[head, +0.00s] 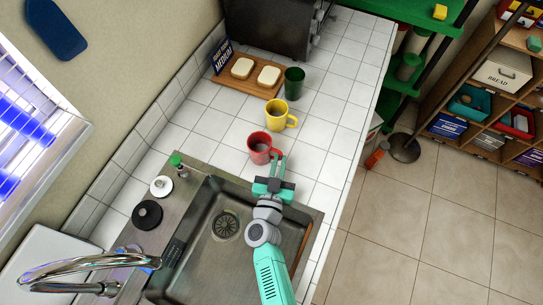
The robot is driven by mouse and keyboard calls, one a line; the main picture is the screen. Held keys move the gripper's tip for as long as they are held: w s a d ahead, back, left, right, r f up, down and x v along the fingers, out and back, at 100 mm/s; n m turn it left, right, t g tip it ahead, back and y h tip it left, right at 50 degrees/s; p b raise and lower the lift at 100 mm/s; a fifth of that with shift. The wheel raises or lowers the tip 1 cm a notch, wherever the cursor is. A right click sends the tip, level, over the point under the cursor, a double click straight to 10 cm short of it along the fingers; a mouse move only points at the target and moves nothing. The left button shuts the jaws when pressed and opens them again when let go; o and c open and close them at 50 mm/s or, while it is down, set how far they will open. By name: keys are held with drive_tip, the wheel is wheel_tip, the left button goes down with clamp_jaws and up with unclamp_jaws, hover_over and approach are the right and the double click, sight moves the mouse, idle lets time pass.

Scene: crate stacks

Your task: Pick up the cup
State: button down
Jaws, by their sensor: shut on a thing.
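A red mug (260,147) stands on the white tiled counter just beyond the sink, its handle toward the right. My gripper (275,168) reaches from the sink side to the mug's right side and is shut on its handle; the fingertips are small here. The mug looks upright; I cannot tell whether its base touches the counter. A yellow mug (277,116) stands behind it, handle to the right. A dark green cup (294,83) stands farther back.
A wooden board (250,85) with two pale slices lies behind left, near a dark appliance (270,25). The tiles right of the mugs are clear.

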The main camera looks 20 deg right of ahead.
drive_tip(key=r, duration=0.1)
drive_tip(key=r+p, duration=0.2)
drive_tip(key=r, duration=0.1)
drive_tip(key=shift+s+a, duration=0.1)
drive_tip(key=shift+s, duration=0.15)
drive_tip(key=s+d+r+p+v, duration=0.1)
drive_tip(key=d+p+v, duration=0.1)
drive_tip(key=v, duration=1.3)
drive_tip(key=shift+s, duration=0.35)
drive_tip(key=shift+d+f, duration=0.1)
